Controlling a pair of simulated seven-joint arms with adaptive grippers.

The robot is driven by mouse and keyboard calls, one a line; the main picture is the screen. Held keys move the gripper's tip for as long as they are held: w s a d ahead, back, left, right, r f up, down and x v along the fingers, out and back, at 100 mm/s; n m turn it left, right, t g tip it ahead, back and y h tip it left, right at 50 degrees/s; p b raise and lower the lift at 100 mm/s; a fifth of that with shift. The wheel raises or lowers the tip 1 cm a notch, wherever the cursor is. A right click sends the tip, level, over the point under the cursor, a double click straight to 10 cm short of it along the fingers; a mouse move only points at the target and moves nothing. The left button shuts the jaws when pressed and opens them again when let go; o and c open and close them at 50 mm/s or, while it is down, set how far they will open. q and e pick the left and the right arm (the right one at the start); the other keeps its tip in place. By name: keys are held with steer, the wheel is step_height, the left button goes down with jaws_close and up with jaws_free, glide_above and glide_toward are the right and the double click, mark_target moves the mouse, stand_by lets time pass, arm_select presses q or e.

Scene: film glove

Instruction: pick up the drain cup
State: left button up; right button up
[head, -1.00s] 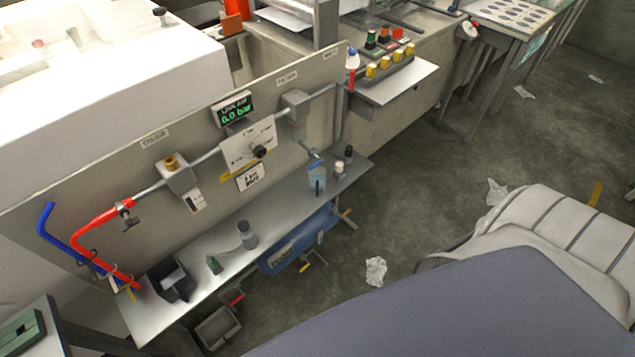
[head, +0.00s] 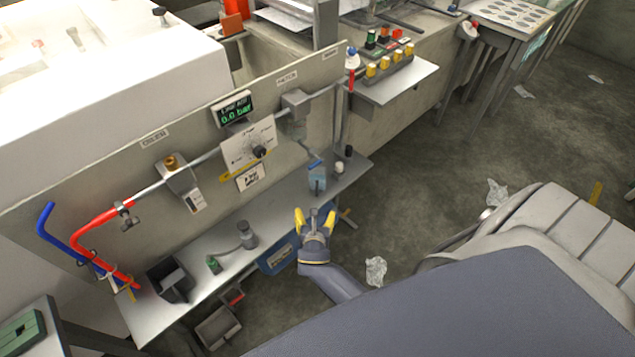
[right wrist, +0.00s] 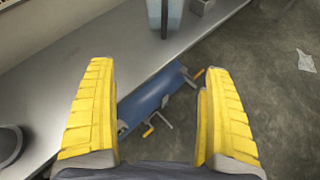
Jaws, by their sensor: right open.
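A clear bluish cup (head: 317,180), which I take to be the drain cup, stands on the metal shelf below the panel in the head view. A dark upright rod shows at it. My right gripper (head: 314,215) is open and empty, its yellow fingers pointing toward the cup from the front edge of the shelf, apart from it. In the right wrist view the cup (right wrist: 164,14) is at the top, cut off by the frame, beyond the open fingers (right wrist: 160,72). My left gripper is not in view.
The shelf (head: 275,213) also holds a grey fitting (head: 247,234), a dark bin (head: 168,281) and a small white item (head: 338,167) near the cup. The panel (head: 110,180) rises behind.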

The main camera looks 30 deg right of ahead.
mark_target(317, 184)
steer(key=shift+n+t+h, duration=0.3)
steer(key=shift+n+h, duration=0.1)
steer(key=w+d, duration=0.2)
steer(key=w, duration=0.1)
steer(key=w+d, duration=0.2)
steer(key=w, duration=0.1)
steer(key=w+d, duration=0.2)
steer(key=w, duration=0.1)
steer(key=shift+w+d+f, duration=0.1)
steer(key=shift+w+f, duration=0.1)
steer(key=shift+f, duration=0.05)
steer(key=shift+x, duration=0.8)
steer(key=x, duration=0.3)
steer(key=shift+d, duration=0.3)
steer(key=shift+x, duration=0.9)
steer(key=c, duration=1.3)
